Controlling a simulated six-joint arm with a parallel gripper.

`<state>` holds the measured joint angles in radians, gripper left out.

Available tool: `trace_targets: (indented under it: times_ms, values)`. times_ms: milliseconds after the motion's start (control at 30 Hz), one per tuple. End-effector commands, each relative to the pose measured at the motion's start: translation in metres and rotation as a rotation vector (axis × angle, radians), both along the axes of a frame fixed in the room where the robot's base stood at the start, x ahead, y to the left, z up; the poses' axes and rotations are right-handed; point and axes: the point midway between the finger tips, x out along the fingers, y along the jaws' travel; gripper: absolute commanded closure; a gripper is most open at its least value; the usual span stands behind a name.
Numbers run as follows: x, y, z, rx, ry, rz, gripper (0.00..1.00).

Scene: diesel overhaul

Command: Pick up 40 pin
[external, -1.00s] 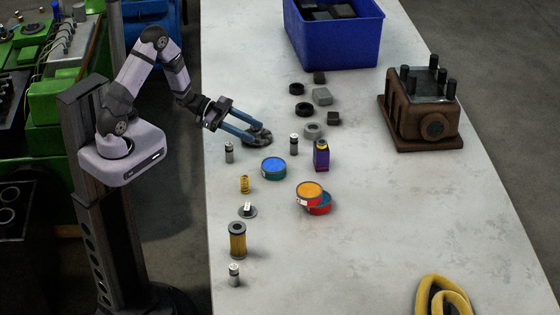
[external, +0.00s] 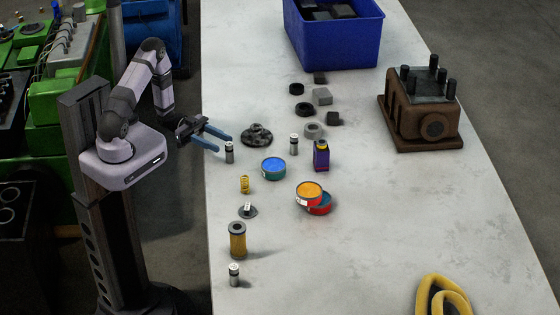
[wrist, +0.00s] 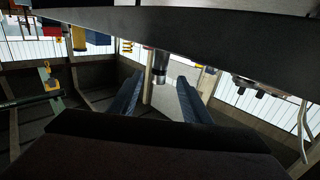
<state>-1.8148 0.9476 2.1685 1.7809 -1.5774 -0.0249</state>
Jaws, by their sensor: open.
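Several small silver pins with black lower parts stand upright on the table; their markings are too small to read, so I cannot tell which is 40. One pin (external: 229,153) is near the table's left edge, another pin (external: 293,144) stands further right, and a third pin (external: 234,275) is at the front. My gripper (external: 224,143) is open and empty, its blue fingers just beside the left-edge pin. In the wrist view, a dark and silver cylinder (wrist: 160,65) appears between the two open finger tips (wrist: 160,80), apart from both; it looks like that pin.
A dark round part (external: 256,135) lies just right of my gripper. A blue-topped can (external: 273,169), a spring (external: 244,184), a purple bottle (external: 321,156) and a yellow filter (external: 238,240) stand nearby. A blue bin (external: 335,45) is at the back.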

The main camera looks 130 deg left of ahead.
Motion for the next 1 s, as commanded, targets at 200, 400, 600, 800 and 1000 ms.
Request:
trace_targets:
  times_ms: [200, 400, 600, 800, 1000]
  values:
    - [0.007, 0.0, 0.001, -0.002, 0.0, 0.0, 0.57]
    - [0.032, -0.002, -0.001, -0.004, 0.001, -0.004, 0.57]
    - [0.05, 0.0, -0.003, 0.0, 0.001, -0.001, 0.57]
    - [0.053, 0.001, -0.004, 0.0, 0.001, 0.002, 0.57]
    - [0.053, 0.0, -0.004, 0.0, 0.001, 0.002, 0.78]
